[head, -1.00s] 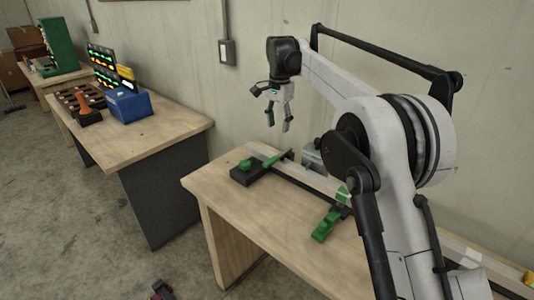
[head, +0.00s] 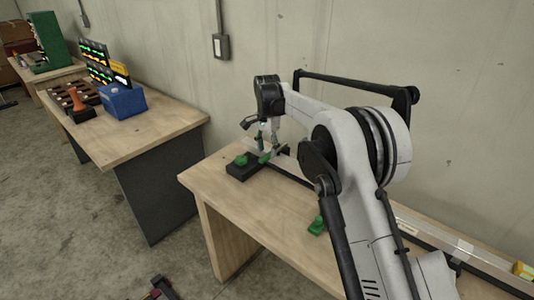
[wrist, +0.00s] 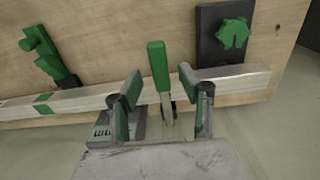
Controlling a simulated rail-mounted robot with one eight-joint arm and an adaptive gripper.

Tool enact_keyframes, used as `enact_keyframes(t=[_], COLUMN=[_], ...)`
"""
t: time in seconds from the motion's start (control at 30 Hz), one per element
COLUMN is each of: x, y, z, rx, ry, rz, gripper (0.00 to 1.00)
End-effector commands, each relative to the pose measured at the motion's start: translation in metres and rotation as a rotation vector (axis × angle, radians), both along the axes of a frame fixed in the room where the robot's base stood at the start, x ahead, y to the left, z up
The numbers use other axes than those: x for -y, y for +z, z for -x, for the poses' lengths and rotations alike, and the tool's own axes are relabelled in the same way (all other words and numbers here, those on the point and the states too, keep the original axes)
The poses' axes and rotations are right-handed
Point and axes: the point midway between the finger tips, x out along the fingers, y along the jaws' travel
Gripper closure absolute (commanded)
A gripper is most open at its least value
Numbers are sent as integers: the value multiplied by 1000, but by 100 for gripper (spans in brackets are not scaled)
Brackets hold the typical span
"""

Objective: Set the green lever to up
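The green lever (wrist: 158,66) is a flat green handle between the two fingers of my gripper (wrist: 161,82) in the wrist view. There is a gap on both sides, so my gripper is open around it without visible contact. The lever's pivot end is near an aluminium bar (wrist: 80,98). In the head view, the lever (head: 266,157) shows as a small green piece just under my gripper (head: 268,143), partly hidden by the fingers. Its exact tilt cannot be told.
A black block with a green knob (wrist: 233,33) stands close to the right finger. A green clamp-like part (wrist: 48,56) is at the left on the wooden table (head: 235,205). The wall is close behind. Another table holds a blue box (head: 123,101).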

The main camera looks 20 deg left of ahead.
Motion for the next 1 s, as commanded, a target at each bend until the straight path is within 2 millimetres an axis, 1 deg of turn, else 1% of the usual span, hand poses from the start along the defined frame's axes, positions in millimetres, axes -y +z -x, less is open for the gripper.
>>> enact_keyframes(t=[0.1, 0.2, 0.33, 0.53, 0.57, 0.83, 1.0], x=[0, 0, 0, 0, 0, 0, 0], y=[-12, -18, -22, -22, -22, -22, -21], z=[0, 0, 0, 0, 0, 0, 0], rx=[0, 0, 0, 0, 0, 0, 0], ry=[0, 0, 0, 0, 0, 0, 0], rz=[0, 0, 0, 0, 0, 0, 0], gripper=[62, 62, 62, 62, 65, 100, 100])
